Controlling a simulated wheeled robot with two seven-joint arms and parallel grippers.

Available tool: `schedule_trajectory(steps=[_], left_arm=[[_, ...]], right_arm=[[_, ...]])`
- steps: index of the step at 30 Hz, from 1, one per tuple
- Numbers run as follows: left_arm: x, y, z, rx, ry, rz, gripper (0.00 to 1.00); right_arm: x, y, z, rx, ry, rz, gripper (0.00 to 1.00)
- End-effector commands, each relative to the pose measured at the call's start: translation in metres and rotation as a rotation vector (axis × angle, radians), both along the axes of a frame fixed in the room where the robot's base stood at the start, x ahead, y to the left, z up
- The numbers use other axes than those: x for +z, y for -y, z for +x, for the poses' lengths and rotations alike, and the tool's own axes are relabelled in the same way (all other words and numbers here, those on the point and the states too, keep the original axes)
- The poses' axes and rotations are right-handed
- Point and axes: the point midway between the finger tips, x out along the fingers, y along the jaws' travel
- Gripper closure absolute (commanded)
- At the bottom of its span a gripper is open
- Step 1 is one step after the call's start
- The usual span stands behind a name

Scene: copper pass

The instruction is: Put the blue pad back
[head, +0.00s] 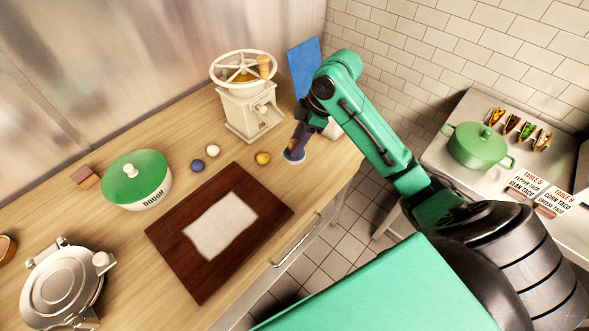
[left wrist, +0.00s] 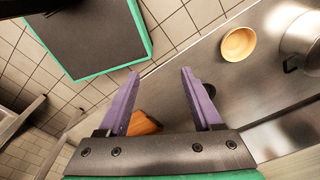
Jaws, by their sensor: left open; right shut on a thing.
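My right gripper (head: 297,148) points down at the counter's right end, beyond the dark board. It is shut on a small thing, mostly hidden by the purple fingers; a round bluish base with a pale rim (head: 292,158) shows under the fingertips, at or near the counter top. I cannot tell if this is the blue pad. A flat blue panel (head: 303,66) stands upright behind my right arm, partly hidden by it. My left gripper (left wrist: 158,95) is open and empty in the left wrist view, above the floor and a metal surface; the head view does not show it.
A cream grinder (head: 250,110) stands left of my right gripper. Blue, cream and yellow balls (head: 263,158) lie near the dark board (head: 165,232), which bears a white sheet. A green-lidded dough pot (head: 137,180) and metal press (head: 62,285) stand left. A green pot (head: 478,145) stands right.

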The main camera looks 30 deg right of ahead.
Motion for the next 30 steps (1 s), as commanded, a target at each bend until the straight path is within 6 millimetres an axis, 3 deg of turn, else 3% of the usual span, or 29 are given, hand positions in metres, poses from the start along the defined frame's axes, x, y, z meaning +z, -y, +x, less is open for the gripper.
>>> schedule_trajectory(steps=[6,15,25,26,27,28,30], left_arm=[[0.017,-0.004,0.001,0.002,0.001,0.005,0.34],[0.028,-0.003,0.011,0.002,0.018,0.003,0.34],[0.027,-0.004,0.01,0.003,0.016,0.004,0.34],[0.027,-0.004,0.009,0.003,0.016,0.004,0.34],[0.027,-0.004,0.009,0.003,0.016,0.004,0.34],[0.027,-0.004,0.009,0.003,0.015,0.005,0.34],[0.027,-0.004,0.009,0.002,0.015,0.004,0.34]], right_arm=[[-0.068,-0.001,-0.001,-0.003,-0.006,0.002,1.0],[-0.124,0.0,0.0,-0.003,-0.002,0.001,1.0],[-0.134,0.0,0.001,-0.002,0.002,0.0,1.0],[-0.134,0.0,0.001,-0.002,0.002,0.0,0.54],[-0.134,0.0,0.001,-0.002,0.002,0.0,0.39],[-0.134,0.0,0.001,-0.002,0.002,0.0,0.32],[-0.134,0.0,0.001,-0.002,0.002,0.0,0.32]])
